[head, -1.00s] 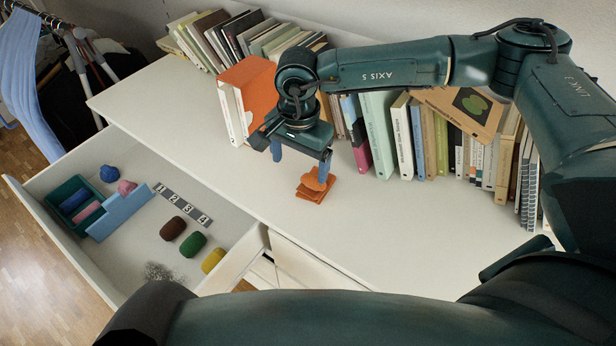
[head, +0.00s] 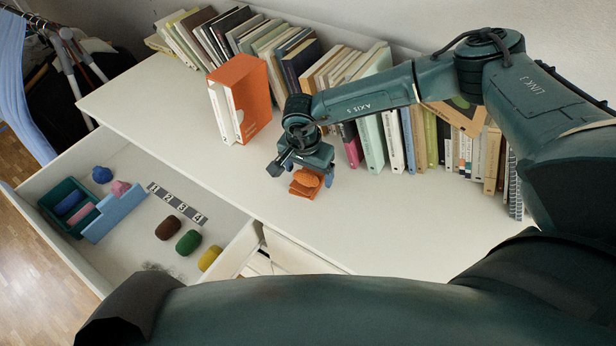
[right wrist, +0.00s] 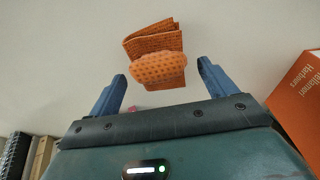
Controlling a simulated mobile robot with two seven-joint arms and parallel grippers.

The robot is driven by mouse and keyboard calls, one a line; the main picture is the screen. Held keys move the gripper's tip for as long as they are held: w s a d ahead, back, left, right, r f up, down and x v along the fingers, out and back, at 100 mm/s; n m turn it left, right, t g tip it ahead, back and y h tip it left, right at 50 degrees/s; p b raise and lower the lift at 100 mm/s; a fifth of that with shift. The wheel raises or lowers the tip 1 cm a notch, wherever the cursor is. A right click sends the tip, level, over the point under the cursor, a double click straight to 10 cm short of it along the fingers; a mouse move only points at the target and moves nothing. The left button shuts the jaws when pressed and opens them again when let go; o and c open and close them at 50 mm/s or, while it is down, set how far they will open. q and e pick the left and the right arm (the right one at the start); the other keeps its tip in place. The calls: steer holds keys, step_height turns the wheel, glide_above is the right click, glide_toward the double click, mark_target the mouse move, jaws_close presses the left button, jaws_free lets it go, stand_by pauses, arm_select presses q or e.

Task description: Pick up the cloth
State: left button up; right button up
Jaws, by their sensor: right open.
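The orange cloth (head: 304,183) lies folded in a small stack on the white dresser top, with a rounded piece on top. My right gripper (head: 301,178) is over it, with its fingers partly hiding it in the head view. In the right wrist view the cloth (right wrist: 157,52) shows a waffle texture and sits just beyond the blue fingertips (right wrist: 162,68), roughly centred between them. The right gripper is open and holds nothing. My left gripper is not in view.
An orange and white box file (head: 240,97) stands behind the gripper, and a row of books (head: 395,138) lines the back. The open drawer (head: 135,232) at left holds a teal tray (head: 63,208), coloured rolls and a numbered strip (head: 177,204). The dresser top at right front is clear.

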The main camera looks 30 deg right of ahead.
steer(key=shift+f, duration=0.7)
steer(key=shift+c, duration=0.4)
steer(key=c, duration=1)
steer(key=shift+o, duration=0.2)
steer(key=shift+r, duration=0.1)
step_height(320, 180, up, 10)
steer(key=shift+f+b, duration=0.1)
steer(key=shift+b, duration=0.35)
